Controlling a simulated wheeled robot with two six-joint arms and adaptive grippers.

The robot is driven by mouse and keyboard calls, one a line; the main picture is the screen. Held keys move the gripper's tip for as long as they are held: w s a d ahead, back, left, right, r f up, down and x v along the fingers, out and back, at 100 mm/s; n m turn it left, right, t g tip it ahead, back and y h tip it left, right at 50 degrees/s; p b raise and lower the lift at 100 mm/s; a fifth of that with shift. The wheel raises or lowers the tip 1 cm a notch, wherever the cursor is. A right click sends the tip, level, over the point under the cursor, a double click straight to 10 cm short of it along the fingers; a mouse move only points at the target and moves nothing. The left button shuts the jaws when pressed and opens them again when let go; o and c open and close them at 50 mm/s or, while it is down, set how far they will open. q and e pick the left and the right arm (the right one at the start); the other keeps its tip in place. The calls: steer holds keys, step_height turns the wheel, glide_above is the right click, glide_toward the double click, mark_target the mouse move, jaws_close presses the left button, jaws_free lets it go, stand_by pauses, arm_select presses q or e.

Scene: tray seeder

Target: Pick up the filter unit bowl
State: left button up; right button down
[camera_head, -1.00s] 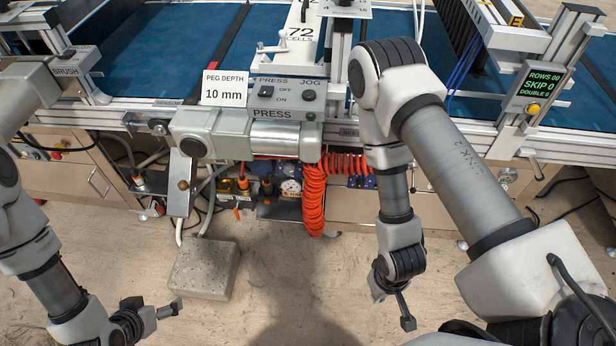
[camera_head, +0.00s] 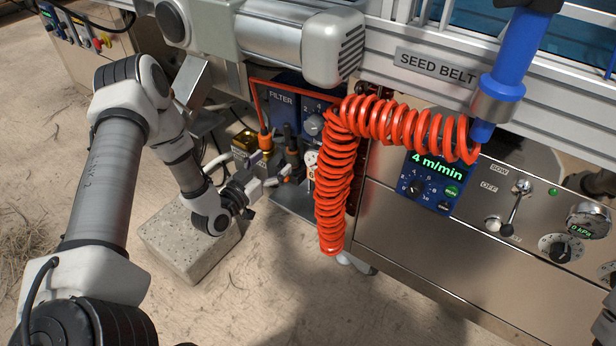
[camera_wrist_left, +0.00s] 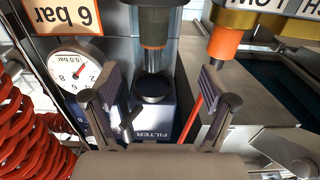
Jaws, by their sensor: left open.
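The filter unit (camera_head: 283,98) is a blue box marked FILTER under the machine's front edge. Its bowl (camera_head: 291,143) looks like a dark upright cylinder below the box, partly hidden by my gripper. My left gripper (camera_head: 270,172) is open just in front of it, at the end of the arm from the left. In the left wrist view, which is upside down, the bowl (camera_wrist_left: 153,58) stands between the two spread fingers (camera_wrist_left: 163,100), beyond their tips and seemingly untouched. The filter's lettering is below it in that picture.
A coiled red hose (camera_head: 333,190) hangs close right of the gripper. An orange-topped brass fitting (camera_head: 265,141) is just left of the bowl. A pressure gauge (camera_wrist_left: 75,68) is beside it. A concrete block (camera_head: 180,240) lies on the floor below my left arm.

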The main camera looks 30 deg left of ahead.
mark_target(287, 154)
arm_select(q)
steer(key=w+b, duration=0.1)
steer(key=w, duration=0.1)
steer(key=w+d+b, duration=0.1)
steer(key=w+b, duration=0.1)
steer(key=w, duration=0.1)
steer(key=w+b, duration=0.1)
steer(key=w, duration=0.1)
steer(key=shift+w+d+f+b, duration=0.2)
steer(key=shift+d+b, duration=0.05)
steer(key=shift+b, duration=0.1)
steer(key=shift+w+r, duration=0.1)
steer(key=shift+w, duration=0.1)
steer(key=shift+r, duration=0.1)
steer(key=c, duration=1.3)
